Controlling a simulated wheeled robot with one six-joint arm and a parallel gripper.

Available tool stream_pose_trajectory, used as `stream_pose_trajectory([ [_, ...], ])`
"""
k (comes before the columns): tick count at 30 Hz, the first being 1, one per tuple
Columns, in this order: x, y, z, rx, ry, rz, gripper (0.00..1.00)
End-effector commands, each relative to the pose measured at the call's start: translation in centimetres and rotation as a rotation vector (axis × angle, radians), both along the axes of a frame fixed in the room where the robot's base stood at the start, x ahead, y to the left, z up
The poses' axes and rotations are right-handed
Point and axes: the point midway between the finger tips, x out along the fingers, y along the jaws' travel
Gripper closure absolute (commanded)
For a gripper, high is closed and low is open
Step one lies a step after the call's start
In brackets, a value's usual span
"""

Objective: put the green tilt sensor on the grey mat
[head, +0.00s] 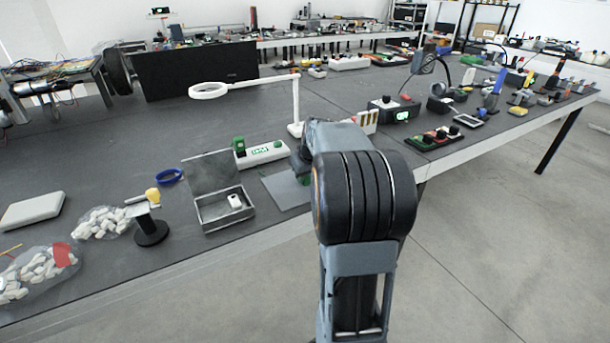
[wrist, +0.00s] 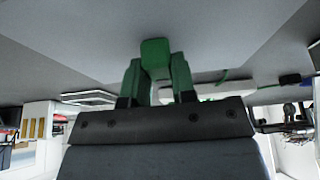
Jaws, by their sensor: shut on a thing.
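The green tilt sensor (wrist: 155,52) is a small green block between the two green fingers of my gripper (wrist: 156,68) in the wrist view. The gripper is shut on it. The grey mat (wrist: 225,30) fills the upper middle of that view, behind the sensor. I cannot tell whether the sensor touches it. In the head view the mat (head: 282,189) lies flat on the dark table, partly hidden by my arm. My gripper is mostly hidden behind my arm there, with only a bit of green showing over the mat.
An open grey box (head: 222,212) with a small white part stands left of the mat. A small black stand (head: 151,231) is farther left.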

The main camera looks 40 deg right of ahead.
Motion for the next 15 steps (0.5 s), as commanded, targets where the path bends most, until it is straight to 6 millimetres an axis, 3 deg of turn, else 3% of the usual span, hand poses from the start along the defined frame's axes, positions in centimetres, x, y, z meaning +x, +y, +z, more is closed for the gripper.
stream_pose_trajectory([
  [9, 0.0, 0.01, -0.36, 0.0, 0.0, 0.0, 0.98],
  [10, 0.0, 0.01, -0.27, 0.0, 0.0, 0.0, 0.74],
  [15, -0.01, 0.01, -0.22, 0.0, 0.0, -0.001, 0.57],
])
